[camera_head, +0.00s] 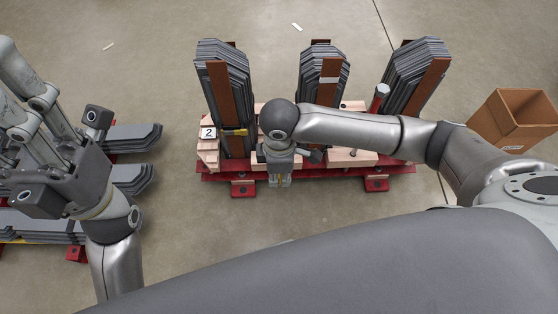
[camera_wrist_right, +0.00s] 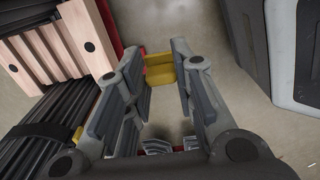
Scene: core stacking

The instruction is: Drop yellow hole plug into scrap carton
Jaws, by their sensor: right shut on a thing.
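My right gripper (camera_head: 279,182) hangs just in front of the middle of the red rack and points down. It is shut on the yellow hole plug, which shows between its fingertips in the right wrist view (camera_wrist_right: 158,69). In the head view the gripper mostly hides the plug. The scrap carton (camera_head: 515,118), an open brown box, stands on the floor at the right, well away from the gripper. My left gripper (camera_head: 22,95) is at the left edge, its fingers apart and with nothing seen between them.
The red rack (camera_head: 325,172) carries wooden blocks and several upright stacks of dark sheets (camera_head: 322,75). More dark sheets (camera_head: 135,138) lie at the left. The floor in front of the rack is clear.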

